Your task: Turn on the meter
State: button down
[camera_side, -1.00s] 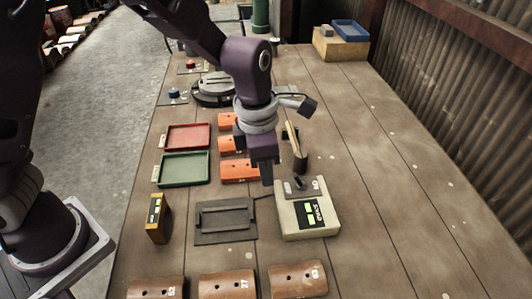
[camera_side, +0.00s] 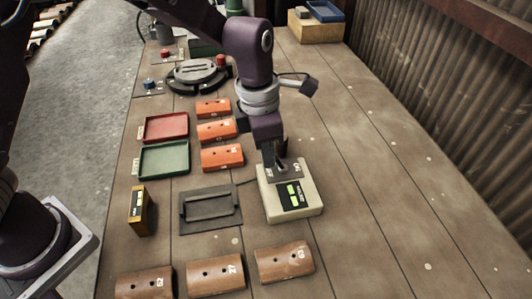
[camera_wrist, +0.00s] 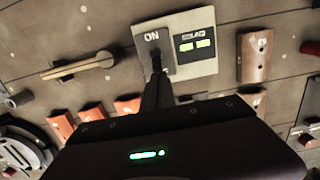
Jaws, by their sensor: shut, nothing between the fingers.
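The meter (camera_side: 302,213) is a cream box on the wooden table. It has a dark display with two lit green patches (camera_side: 293,195) and a grey switch plate with a dark lever. In the wrist view the meter (camera_wrist: 208,68) shows its plate marked "ON" (camera_wrist: 152,37). My gripper (camera_side: 269,163) is shut and empty, pointing down at the switch plate's left side. In the wrist view its fingertips (camera_wrist: 156,76) are at the lever and partly hide it. I cannot tell whether they touch it or which way the lever is set.
A grey framed plate (camera_side: 210,207) lies left of the meter. Brown blocks (camera_side: 284,262) lie in front, orange blocks (camera_side: 222,157) behind left. Green (camera_side: 164,160) and red (camera_side: 166,127) trays stand farther left. The table right of the meter is clear.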

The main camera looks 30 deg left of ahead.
aim_at(276, 158)
jog(key=shift+w+d+r, duration=0.45)
jog(key=shift+w+d, duration=0.25)
jog(key=shift+r, duration=0.1)
jog(key=shift+r, duration=0.7)
jog(key=shift+s+a+r, duration=0.15)
jog(key=shift+s+a, duration=0.1)
notch_tip(276, 158, up, 9)
jog(key=w+d, duration=0.2)
jog(key=shift+w+d+f, duration=0.2)
jog(key=shift+w+d, duration=0.2)
